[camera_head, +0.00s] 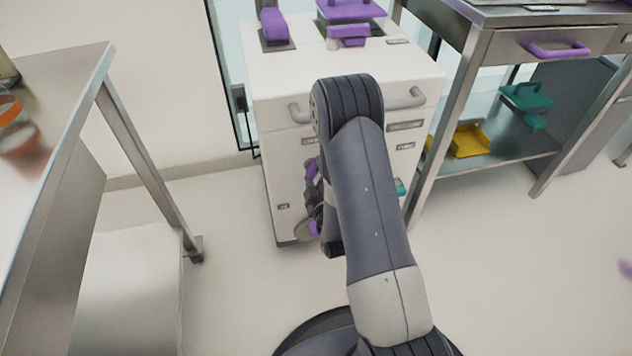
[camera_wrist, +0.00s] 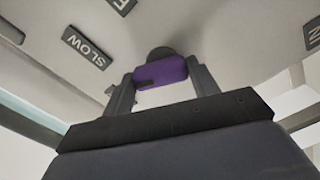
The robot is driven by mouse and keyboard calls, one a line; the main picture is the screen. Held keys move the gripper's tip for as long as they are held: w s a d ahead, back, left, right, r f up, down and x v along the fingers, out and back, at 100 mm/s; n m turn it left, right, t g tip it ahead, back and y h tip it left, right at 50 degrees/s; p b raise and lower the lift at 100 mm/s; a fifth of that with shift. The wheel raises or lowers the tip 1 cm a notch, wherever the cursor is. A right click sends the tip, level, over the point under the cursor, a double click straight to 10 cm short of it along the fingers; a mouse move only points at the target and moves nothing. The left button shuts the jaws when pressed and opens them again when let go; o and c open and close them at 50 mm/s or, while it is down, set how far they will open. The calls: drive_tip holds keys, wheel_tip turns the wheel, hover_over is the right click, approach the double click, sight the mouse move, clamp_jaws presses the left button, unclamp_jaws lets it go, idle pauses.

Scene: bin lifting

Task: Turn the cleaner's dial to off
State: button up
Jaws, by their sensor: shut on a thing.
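The cleaner looks to be the white cabinet (camera_head: 285,85), upright ahead of me; its pale face fills the top of the wrist view. A purple dial grip (camera_wrist: 161,71) on a dark round hub sticks out from that face. My gripper (camera_wrist: 161,88) has one finger on each side of the purple grip and is shut on it. A label reading SLOW (camera_wrist: 86,46) lies left of the dial. Two other labels are cut off at the picture edge, so I cannot read which position the dial points to. In the head view my arm hides most of the front.
A steel table (camera_head: 60,95) stands at the left. At the right a steel bench (camera_head: 480,45) has a lower shelf with a yellow tray (camera_head: 468,141) and a green-handled item (camera_head: 527,97). Purple-handled items (camera_head: 274,27) sit on the cabinet top. Floor between is clear.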

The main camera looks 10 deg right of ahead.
drive_tip(key=n+b, duration=0.4)
drive_tip(key=shift+a+n, duration=0.15)
drive_tip(key=shift+n, duration=0.25)
drive_tip(key=shift+b, duration=0.3)
drive_tip(key=o, duration=1)
drive_tip(key=s, duration=1)
drive_tip(key=shift+s+p, duration=0.3)
drive_tip(key=shift+s, duration=0.1)
